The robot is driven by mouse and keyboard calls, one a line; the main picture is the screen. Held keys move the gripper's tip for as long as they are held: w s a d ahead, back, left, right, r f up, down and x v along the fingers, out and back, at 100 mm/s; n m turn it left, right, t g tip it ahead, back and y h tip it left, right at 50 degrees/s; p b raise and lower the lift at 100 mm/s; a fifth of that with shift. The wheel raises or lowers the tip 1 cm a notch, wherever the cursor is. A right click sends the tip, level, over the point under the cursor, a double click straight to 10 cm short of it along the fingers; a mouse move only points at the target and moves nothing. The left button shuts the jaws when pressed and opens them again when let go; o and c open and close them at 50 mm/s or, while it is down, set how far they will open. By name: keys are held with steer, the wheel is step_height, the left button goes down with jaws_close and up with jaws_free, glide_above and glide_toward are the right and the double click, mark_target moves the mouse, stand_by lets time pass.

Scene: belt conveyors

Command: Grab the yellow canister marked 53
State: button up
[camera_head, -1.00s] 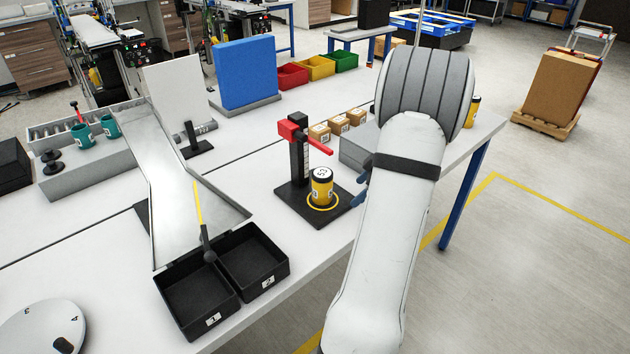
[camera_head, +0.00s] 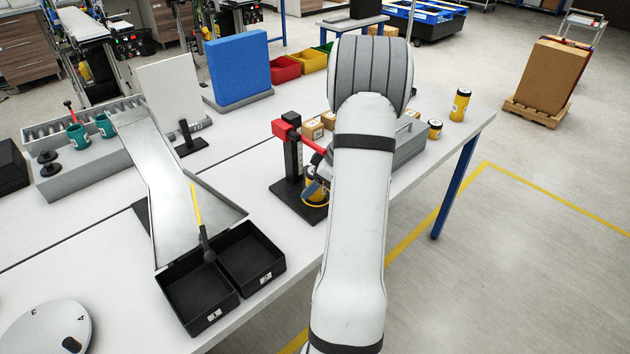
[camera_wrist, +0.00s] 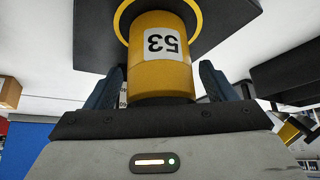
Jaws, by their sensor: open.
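The yellow canister marked 53 (camera_wrist: 162,62) fills the middle of the wrist view, its label upside down there. It stands on a black stand with a yellow ring; in the head view only a strip of the canister (camera_head: 312,190) shows beside my arm. My gripper (camera_wrist: 166,88) is open, with one blue-grey finger on each side of the canister. I cannot tell whether the fingers touch it. In the head view my arm hides most of the gripper.
The stand has a black post and a red arm (camera_head: 286,130) above the canister. Black bins (camera_head: 250,260) stand at front left.

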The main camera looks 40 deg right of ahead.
steer(key=c, duration=1.3)
steer(key=shift+r+b, duration=0.15)
steer(key=shift+b, duration=0.35)
